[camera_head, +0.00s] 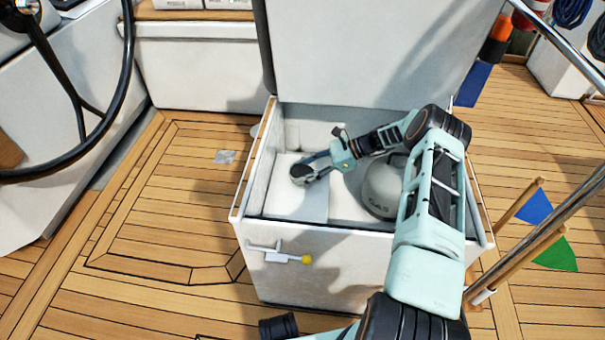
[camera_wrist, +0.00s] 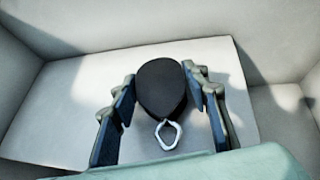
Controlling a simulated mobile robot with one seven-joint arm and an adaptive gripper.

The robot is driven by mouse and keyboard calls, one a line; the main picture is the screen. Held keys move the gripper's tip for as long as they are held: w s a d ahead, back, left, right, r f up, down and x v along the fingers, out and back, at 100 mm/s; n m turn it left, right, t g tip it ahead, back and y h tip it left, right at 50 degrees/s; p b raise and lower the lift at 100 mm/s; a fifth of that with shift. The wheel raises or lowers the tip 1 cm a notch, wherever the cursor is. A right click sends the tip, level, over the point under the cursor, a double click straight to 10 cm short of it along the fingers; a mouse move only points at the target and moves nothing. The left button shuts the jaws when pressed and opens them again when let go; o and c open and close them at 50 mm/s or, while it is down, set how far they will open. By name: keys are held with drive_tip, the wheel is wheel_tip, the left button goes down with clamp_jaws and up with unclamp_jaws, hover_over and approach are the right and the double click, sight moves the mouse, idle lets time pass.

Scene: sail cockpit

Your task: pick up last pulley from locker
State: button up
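The pulley is a dark oval block (camera_wrist: 160,85) with a metal shackle (camera_wrist: 168,136). It lies on a pale raised surface inside the locker (camera_head: 350,268). In the head view the pulley (camera_head: 299,173) is a small dark shape at my fingertips. My gripper (camera_head: 311,168) reaches down into the left part of the locker. In the wrist view the open fingers of my gripper (camera_wrist: 158,100) stand on both sides of the pulley.
The locker lid (camera_head: 385,50) stands open behind. A grey rounded gas container (camera_head: 382,188) sits in the locker's right part, beside my arm. A latch with a yellow knob (camera_head: 306,259) is on the front wall. A steering wheel (camera_head: 125,60) is at left; blue and green flags stand at right.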

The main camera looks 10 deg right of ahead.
drive_tip(key=c, duration=0.7)
drive_tip(key=shift+r, duration=0.1)
